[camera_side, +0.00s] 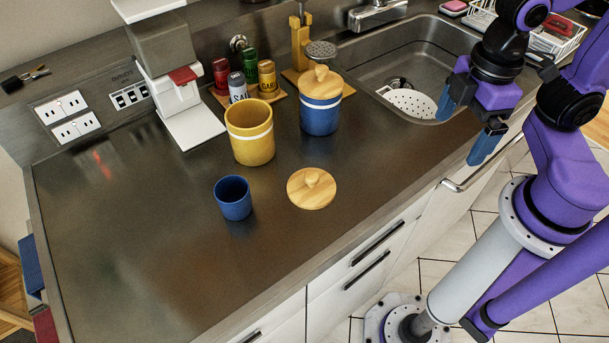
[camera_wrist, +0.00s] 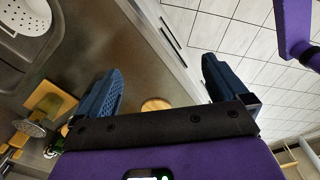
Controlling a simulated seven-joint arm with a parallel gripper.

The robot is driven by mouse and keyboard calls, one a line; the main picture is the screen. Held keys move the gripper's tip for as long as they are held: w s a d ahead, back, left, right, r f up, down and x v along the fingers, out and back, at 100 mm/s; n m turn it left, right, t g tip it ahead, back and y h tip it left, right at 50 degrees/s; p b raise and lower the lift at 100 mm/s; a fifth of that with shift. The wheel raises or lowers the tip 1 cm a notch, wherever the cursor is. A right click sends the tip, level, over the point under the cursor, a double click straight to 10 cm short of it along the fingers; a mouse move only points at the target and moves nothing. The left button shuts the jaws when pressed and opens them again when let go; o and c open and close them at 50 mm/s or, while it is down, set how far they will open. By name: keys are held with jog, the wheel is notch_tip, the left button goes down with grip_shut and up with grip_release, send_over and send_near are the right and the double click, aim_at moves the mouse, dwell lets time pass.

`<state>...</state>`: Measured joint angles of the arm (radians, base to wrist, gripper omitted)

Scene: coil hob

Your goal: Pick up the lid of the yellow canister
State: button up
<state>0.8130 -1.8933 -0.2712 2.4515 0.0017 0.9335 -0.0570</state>
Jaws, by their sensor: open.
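The yellow canister (camera_side: 250,143) with a white band stands open on the dark counter in the side view. A round wooden lid (camera_side: 312,192) with a knob lies flat on the counter, to its right and nearer the front. Part of a round wooden disc (camera_wrist: 156,104), seemingly this lid, shows between my fingers in the wrist view. A blue canister (camera_side: 320,115) behind wears a similar wooden lid (camera_side: 321,82). My gripper (camera_side: 466,126) is open and empty, high at the right near the counter's front edge, well away from the loose lid. It also shows in the wrist view (camera_wrist: 158,88).
A small blue cup (camera_side: 233,198) stands left of the loose lid. Several spice tins (camera_side: 237,88) stand on a wooden board behind the yellow canister. A sink (camera_side: 425,60) lies at the back right. The counter's left and front are clear.

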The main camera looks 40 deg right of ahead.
jog(key=w+a+r+n, duration=0.2)
jog(key=w+a+n, duration=0.1)
jog(key=w+a, duration=0.5)
jog(key=w+a+r+n, duration=0.25)
jog(key=w+a, duration=0.45)
jog(key=a, duration=0.4)
send_over(313, 175)
jog(key=shift+m, duration=0.25)
jog(key=f, duration=1.2)
jog(key=shift+w+d, duration=0.1)
jog(key=shift+w, duration=0.1)
jog(key=shift+s+f, duration=0.1)
jog(key=shift+f, duration=2.55)
jog(key=shift+s, duration=0.1)
jog(key=c, duration=1.2)
